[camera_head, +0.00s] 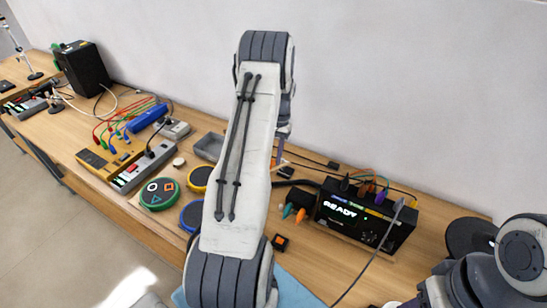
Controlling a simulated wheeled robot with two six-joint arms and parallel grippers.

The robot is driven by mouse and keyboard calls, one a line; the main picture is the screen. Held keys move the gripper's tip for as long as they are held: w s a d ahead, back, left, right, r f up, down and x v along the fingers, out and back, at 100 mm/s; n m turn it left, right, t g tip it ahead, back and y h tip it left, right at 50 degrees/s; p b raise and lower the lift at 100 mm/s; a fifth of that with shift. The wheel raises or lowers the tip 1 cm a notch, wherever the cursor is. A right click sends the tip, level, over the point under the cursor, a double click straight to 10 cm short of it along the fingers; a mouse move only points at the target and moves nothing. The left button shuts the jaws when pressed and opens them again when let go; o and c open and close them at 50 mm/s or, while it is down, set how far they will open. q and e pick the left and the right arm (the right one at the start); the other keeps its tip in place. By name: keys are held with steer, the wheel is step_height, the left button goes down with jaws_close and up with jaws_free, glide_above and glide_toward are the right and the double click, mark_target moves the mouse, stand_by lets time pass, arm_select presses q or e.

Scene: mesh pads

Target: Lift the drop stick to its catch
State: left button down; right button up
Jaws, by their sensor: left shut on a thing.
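My left arm stands large across the middle of the head view. A narrow part of my left gripper (280,152) shows past the right edge of the arm, above the bench. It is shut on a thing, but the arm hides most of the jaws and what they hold. I cannot make out the drop stick or its catch clearly. A black box (350,228) with a lit display reading READY stands right of the arm. My right arm shows in the lower right corner, and its gripper is out of view.
Left of my arm lie a green pad (159,203), a yellow pad (199,180), a blue pad (189,219), a grey tray (208,147) and a power strip (140,172). A black disc (468,238) is at the right. A blue cloth (292,290) lies at the front. A white wall runs behind.

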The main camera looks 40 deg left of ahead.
arm_select(q)
steer(key=shift+w+d, duration=0.1)
steer(key=shift+w, duration=0.25)
steer(key=c, duration=0.9)
jaws_free()
steer(key=shift+f, duration=0.1)
steer(key=shift+o, duration=1.3)
steer(key=shift+w, duration=0.15)
steer(key=shift+s, duration=0.25)
steer(key=b+v, duration=0.2)
steer(key=v, duration=0.8)
steer(key=shift+r+b, duration=0.25)
steer(key=shift+b, duration=0.15)
